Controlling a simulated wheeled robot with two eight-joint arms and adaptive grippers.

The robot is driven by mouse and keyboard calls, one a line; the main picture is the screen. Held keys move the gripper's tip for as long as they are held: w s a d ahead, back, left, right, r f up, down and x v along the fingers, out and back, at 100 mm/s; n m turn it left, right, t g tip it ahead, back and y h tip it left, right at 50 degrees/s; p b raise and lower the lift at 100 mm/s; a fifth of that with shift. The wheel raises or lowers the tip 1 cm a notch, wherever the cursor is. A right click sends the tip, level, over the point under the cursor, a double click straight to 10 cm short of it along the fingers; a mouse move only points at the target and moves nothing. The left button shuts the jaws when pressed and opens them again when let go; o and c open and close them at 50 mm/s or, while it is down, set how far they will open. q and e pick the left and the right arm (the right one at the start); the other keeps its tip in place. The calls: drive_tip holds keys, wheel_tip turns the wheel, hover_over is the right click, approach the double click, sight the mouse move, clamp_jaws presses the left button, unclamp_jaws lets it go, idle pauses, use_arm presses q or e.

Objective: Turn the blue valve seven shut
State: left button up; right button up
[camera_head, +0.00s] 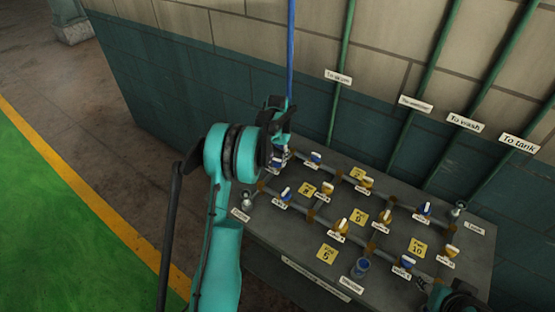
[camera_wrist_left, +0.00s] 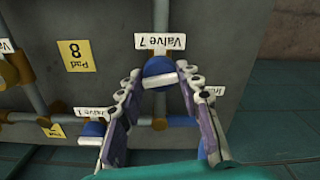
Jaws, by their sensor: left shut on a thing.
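The blue valve seven (camera_wrist_left: 159,66) has a blue round body and a white bar handle, and sits under a "Valve 7" label (camera_wrist_left: 160,41) in the left wrist view. My left gripper (camera_wrist_left: 161,84) has its two fingers on either side of the handle and is shut on it. In the head view my left gripper (camera_head: 278,158) is at the back left of the pipe panel, and it mostly hides valve seven there. Part of my right arm shows at the bottom right of the head view; its fingers cannot be made out.
The grey panel (camera_head: 300,262) carries pipes, yellow pads and several other blue and yellow valves close by. A blue cup-like part (camera_head: 360,267) stands near the front edge. Green pipes (camera_head: 341,75) and a blue pipe (camera_head: 291,50) run up the wall behind. The floor at left is clear.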

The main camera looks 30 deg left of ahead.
sight(278, 159)
use_arm(q)
drive_tip(key=shift+m, duration=1.2)
drive_tip(key=o, duration=1.2)
drive_tip(key=shift+c, duration=0.2)
wheel_tip(278, 159, up, 12)
drive_tip(key=shift+d, duration=0.1)
